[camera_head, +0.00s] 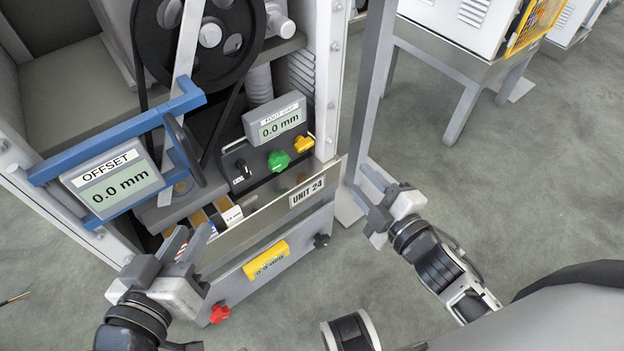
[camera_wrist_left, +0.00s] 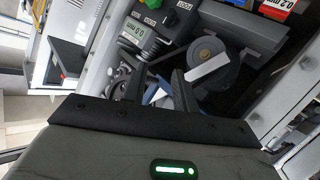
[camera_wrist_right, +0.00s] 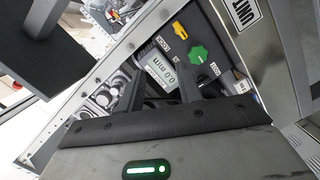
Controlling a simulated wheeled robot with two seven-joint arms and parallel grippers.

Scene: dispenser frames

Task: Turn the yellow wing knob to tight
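The yellow wing knob (camera_head: 303,143) sits on the dark control panel inside the machine, right of the green knob (camera_head: 278,160) and below the display reading 0.0 mm (camera_head: 280,122). In the right wrist view the yellow knob (camera_wrist_right: 179,28) shows beyond my fingers, beside the green knob (camera_wrist_right: 197,54). My right gripper (camera_head: 364,183) is open and empty, in front and to the right of the panel, well apart from the knob. My left gripper (camera_head: 190,238) is open and empty near the front lower left of the machine. Both grippers touch no knob.
A blue-framed OFFSET display (camera_head: 115,183) juts out at left. The UNIT 24 front rail (camera_head: 270,216) runs below the panel. A lower plate carries a yellow label (camera_head: 265,259), a red knob (camera_head: 219,313) and a black knob (camera_head: 321,240). A grey post (camera_head: 371,100) stands right of the opening.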

